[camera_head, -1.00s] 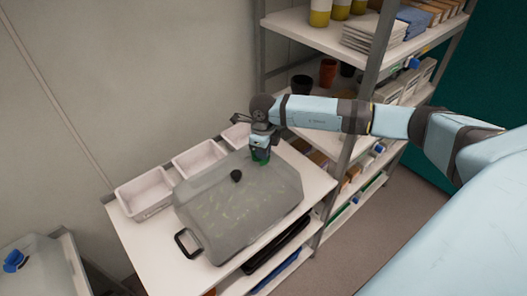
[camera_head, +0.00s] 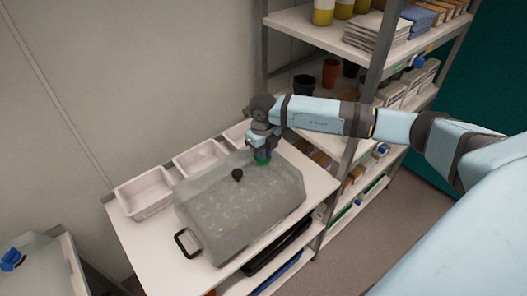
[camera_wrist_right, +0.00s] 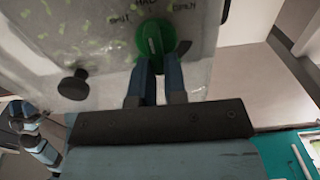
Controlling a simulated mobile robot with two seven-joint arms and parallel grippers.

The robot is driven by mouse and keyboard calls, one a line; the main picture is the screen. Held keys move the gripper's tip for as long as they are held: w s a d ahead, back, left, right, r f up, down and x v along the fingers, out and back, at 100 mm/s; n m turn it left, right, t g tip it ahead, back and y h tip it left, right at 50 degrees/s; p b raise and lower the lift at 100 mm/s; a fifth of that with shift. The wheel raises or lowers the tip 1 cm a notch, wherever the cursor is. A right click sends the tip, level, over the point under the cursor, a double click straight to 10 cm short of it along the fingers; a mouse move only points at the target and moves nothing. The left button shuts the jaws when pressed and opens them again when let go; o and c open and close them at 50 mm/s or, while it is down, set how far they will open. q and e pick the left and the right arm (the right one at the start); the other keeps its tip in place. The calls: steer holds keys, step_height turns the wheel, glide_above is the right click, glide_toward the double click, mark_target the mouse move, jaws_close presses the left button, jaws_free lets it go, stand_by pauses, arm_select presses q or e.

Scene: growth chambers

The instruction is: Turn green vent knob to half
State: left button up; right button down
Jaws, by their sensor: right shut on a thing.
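The green vent knob (camera_wrist_right: 155,38) sits on the translucent lid of the growth chamber (camera_head: 235,215). Dark lettering shows around the knob in the right wrist view; one word reads like "SHUT" or similar, partly cut off. My right gripper (camera_head: 263,152) reaches down onto the knob from above. In the right wrist view my right gripper (camera_wrist_right: 158,62) has both fingers close together at the knob, shut on it. The knob's exact pointer setting cannot be made out. In the head view the green knob (camera_head: 262,161) is mostly hidden by the gripper.
A black lid knob (camera_head: 237,175) stands beside the green knob. Several white trays (camera_head: 145,193) line the wall side of the table. A shelf rack (camera_head: 366,75) with pots and boxes stands close behind my right arm. Another chamber with a blue knob (camera_head: 11,260) is at lower left.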

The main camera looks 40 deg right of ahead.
steer(key=c, duration=1.1)
jaws_free()
steer(key=shift+c, duration=0.2)
step_height(320, 180, up, 14)
steer(key=b, duration=0.2)
steer(key=shift+f, duration=0.1)
